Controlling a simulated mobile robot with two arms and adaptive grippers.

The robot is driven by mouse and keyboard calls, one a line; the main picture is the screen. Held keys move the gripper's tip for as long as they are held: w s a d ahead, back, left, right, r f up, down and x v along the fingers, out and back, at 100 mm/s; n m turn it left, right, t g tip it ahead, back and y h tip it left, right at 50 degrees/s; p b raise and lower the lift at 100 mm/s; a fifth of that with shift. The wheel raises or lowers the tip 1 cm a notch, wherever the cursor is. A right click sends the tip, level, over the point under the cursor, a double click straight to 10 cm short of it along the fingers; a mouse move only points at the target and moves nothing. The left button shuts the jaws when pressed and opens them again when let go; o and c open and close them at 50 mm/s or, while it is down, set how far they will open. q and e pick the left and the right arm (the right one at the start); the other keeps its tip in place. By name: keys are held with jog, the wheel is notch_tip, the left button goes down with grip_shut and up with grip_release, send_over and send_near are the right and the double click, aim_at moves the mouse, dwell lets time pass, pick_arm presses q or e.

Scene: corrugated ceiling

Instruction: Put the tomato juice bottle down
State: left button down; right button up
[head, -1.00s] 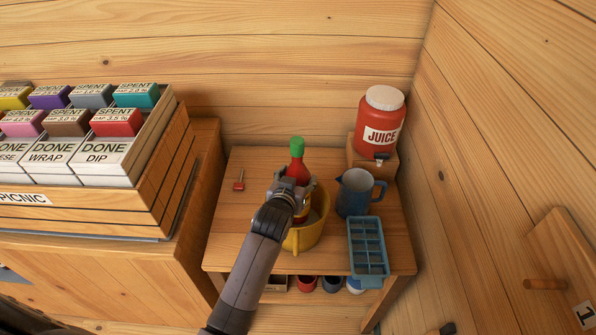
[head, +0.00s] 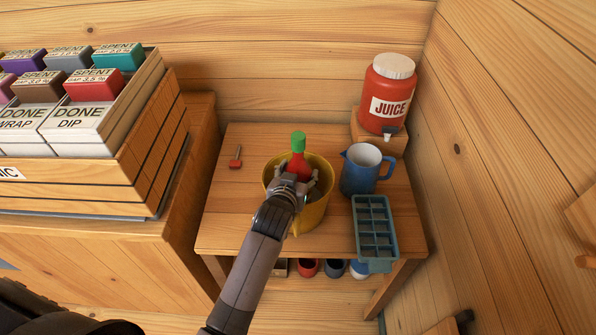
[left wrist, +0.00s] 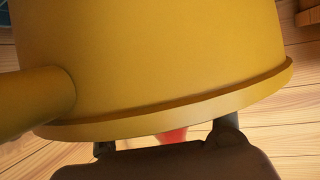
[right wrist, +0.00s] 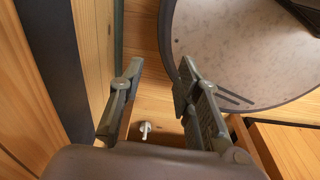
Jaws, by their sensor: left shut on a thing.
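The tomato juice bottle (head: 298,166) is red with a green cap. It stands about upright within the rim outline of a yellow pot (head: 316,212) on the small wooden table (head: 232,205). My left gripper (head: 297,181) is shut on the bottle at the pot's near side. The pot and gripper hide the bottle's base, so I cannot tell whether it touches the pot's bottom. In the left wrist view the pot's wall (left wrist: 160,60) fills most of the picture, and a bit of red shows between the fingers (left wrist: 170,130). My right gripper (right wrist: 155,80) is open and empty.
A blue jug (head: 359,174) and a blue-grey ice tray (head: 374,218) stand right of the pot. A red juice dispenser (head: 388,95) is behind them. A wooden crate (head: 150,165) stands farther left.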

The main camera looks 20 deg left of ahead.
pick_arm(q)
jog(key=shift+s+d+r, duration=0.1)
jog(key=shift+s+r, duration=0.05)
jog(key=shift+r, duration=0.15)
jog(key=c, duration=1)
grip_release()
jog(key=shift+s+f, duration=0.1)
jog(key=shift+f, duration=0.25)
jog(key=o, duration=0.5)
jog(key=shift+r, duration=0.3)
jog(key=b+v, duration=0.1)
jog(key=v, duration=1.1)
jog(key=shift+f, duration=0.2)
